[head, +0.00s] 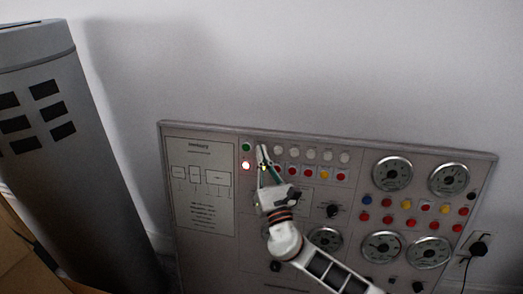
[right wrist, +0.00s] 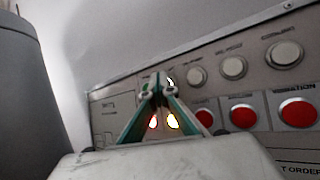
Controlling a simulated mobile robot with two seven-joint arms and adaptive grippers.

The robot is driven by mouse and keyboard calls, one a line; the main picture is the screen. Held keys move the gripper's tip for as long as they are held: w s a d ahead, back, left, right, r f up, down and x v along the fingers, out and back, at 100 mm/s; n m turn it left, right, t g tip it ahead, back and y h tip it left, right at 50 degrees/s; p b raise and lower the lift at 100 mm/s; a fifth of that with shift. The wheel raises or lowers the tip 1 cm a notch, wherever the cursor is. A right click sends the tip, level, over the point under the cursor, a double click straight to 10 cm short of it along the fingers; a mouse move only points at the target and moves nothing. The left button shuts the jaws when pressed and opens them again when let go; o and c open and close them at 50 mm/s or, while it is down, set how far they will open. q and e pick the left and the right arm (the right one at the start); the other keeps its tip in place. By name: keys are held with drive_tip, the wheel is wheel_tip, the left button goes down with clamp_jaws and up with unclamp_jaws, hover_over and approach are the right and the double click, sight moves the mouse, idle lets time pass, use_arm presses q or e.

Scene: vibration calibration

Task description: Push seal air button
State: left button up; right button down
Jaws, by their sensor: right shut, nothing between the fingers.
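The control panel (head: 205,236) leans by the wall and carries rows of buttons; their labels are too small to read, so I cannot tell which is the seal air button. My right gripper (head: 263,152) is shut and empty at the left end of the button rows, between the green button (head: 246,147) and the white buttons. In the right wrist view its fingertips (right wrist: 158,86) meet in front of a partly hidden white button (right wrist: 171,82). I cannot tell whether they touch the panel. A red light (head: 246,166) glows below the green button. My left gripper is not in view.
Round gauges (head: 392,174) and more coloured buttons fill the panel's right side. A black plug (head: 478,248) sits at the right edge. A grey cylinder (head: 70,175) stands at the left, beside a brown box (head: 18,262). Above the panel is bare wall.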

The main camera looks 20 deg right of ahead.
drive_tip(key=shift+s, duration=0.1)
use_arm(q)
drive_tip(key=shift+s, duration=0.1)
use_arm(e)
drive_tip(key=shift+s+a, duration=0.45)
drive_tip(key=shift+s, duration=0.1)
drive_tip(key=shift+s+r, duration=0.1)
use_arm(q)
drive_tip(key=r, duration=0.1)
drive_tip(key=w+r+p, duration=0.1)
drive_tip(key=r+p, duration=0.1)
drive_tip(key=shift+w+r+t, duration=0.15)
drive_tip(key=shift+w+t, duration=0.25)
use_arm(e)
drive_tip(key=s+a, duration=0.1)
drive_tip(key=s, duration=0.1)
drive_tip(key=s+a+r, duration=0.1)
drive_tip(key=s, duration=0.1)
drive_tip(key=shift+a, duration=0.4)
